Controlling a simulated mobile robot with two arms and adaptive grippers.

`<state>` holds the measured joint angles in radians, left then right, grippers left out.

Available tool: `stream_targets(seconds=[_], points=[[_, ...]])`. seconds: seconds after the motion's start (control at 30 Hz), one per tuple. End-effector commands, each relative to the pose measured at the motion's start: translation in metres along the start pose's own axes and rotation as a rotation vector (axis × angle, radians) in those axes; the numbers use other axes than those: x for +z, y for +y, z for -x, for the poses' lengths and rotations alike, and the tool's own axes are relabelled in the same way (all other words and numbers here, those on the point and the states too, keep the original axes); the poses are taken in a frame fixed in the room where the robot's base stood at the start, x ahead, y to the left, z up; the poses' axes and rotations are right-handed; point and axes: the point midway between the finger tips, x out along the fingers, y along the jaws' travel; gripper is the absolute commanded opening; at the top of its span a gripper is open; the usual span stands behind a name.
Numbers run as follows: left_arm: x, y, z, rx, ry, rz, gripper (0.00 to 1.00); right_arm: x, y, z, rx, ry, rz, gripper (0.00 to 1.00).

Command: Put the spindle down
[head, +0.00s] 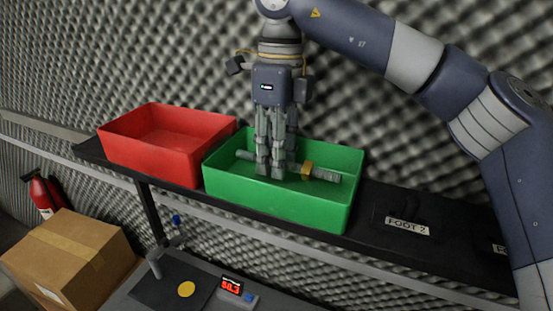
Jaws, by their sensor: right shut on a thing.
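The spindle (326,175) is a grey rod with a brass-coloured collar, lying roughly level inside the green bin (230,194). My right gripper (270,168) reaches down from above into the green bin and is shut on the spindle left of the collar. The fingers hide the part of the rod between them, and one end shows to their left. I cannot tell whether the spindle touches the bin floor. My left gripper is not in view.
An empty red bin (188,166) stands left of the green bin on a dark shelf. A label reading "FOOT 2" (407,226) is to the right. Below are a bench with a red digital display (232,286), a yellow disc (186,289), a cardboard box (62,262) and a fire extinguisher (42,194).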

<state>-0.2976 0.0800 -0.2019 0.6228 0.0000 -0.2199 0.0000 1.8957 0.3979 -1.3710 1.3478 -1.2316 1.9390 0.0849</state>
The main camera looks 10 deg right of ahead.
Motion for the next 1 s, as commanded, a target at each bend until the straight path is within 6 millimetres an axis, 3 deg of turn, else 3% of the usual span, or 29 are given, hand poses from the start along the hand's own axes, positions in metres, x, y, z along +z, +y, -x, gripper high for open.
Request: stream_targets(seconds=[0.07, 0.17, 0.53, 0.57, 0.63, 1.0], points=[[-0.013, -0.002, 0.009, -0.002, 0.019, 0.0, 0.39, -0.001, -0.001, -0.008, 0.002, 0.001, -0.001, 0.0], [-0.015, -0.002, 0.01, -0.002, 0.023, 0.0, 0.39, 0.0, -0.002, -0.017, 0.0, 0.0, -0.001, 0.0], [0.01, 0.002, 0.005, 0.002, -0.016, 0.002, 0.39, 0.0, -0.002, -0.024, 0.0, -0.001, -0.001, 0.0], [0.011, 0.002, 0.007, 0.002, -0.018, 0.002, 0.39, 0.0, -0.002, -0.023, 0.0, -0.001, -0.001, 0.35], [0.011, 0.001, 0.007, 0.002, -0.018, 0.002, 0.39, 0.0, -0.002, -0.022, 0.0, 0.0, -0.001, 0.49], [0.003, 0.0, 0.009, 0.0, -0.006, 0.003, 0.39, 0.0, -0.002, -0.02, 0.0, -0.001, -0.001, 0.49]])
